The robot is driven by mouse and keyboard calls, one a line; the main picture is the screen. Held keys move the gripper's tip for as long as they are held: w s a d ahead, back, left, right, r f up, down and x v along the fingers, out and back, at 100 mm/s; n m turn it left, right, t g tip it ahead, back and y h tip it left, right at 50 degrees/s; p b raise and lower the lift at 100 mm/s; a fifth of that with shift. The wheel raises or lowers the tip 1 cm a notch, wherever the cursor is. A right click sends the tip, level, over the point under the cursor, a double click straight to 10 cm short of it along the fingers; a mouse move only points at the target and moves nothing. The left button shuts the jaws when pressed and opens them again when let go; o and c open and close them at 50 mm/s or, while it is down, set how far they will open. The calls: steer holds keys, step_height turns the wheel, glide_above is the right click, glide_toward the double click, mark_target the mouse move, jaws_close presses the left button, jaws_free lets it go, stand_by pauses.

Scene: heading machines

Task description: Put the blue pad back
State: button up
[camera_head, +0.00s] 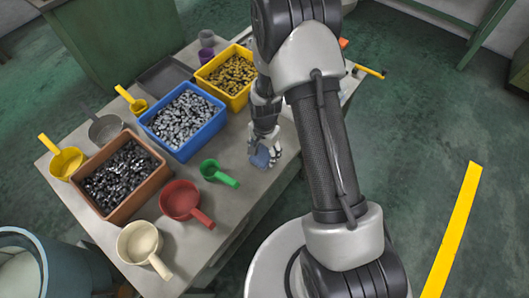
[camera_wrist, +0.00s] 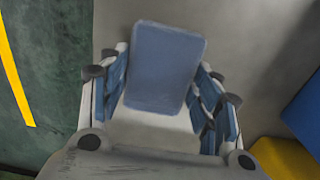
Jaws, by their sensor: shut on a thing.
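The blue pad (camera_wrist: 166,68) is a flat, rounded rectangle between the two fingers of my gripper (camera_wrist: 160,88) in the wrist view. My gripper is shut on it. In the head view my gripper (camera_head: 266,148) points down over the grey table (camera_head: 250,183), near its right edge and right of the blue bin. The pad shows there only as a small blue patch (camera_head: 261,158) at the fingertips. I cannot tell whether it touches the table top.
A blue bin (camera_head: 182,152) of metal parts stands left of my gripper, between a yellow bin (camera_head: 241,102) and a brown bin (camera_head: 101,213). A green scoop (camera_head: 211,170) and a red scoop (camera_head: 180,200) lie nearby.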

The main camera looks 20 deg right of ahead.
steer(key=o, duration=1)
steer(key=shift+f, duration=0.15)
steer(key=shift+o, duration=0.2)
